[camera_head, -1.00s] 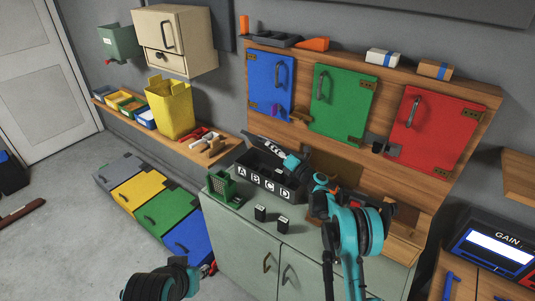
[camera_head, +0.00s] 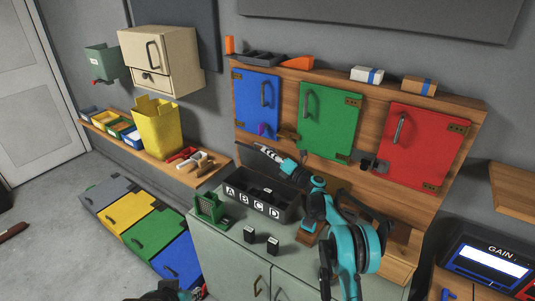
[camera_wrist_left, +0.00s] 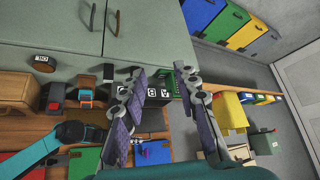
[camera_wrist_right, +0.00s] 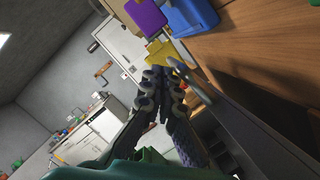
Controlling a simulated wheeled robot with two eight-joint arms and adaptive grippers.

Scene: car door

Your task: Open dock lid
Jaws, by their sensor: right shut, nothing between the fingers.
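The black dock (camera_head: 232,189) marked A B C D sits on the grey-green cabinet. Its dark lid (camera_head: 292,168) stands raised along the back edge, so the inside of the box shows. My right gripper (camera_head: 263,150) is shut and empty, close beside the raised lid; whether it touches cannot be told. In the right wrist view the closed fingers (camera_wrist_right: 163,76) are beside a dark panel (camera_wrist_right: 245,115), which looks like the lid. My left gripper (camera_wrist_left: 160,90) is open and empty. The dock shows partly behind its fingers in the left wrist view (camera_wrist_left: 157,93).
A green rack (camera_head: 210,209) stands left of the dock. Two small black blocks (camera_head: 250,234) (camera_head: 273,245) stand in front. Blue, green and red doors (camera_head: 330,120) are on the wooden board behind. A tool shelf (camera_head: 215,170) lies to the left.

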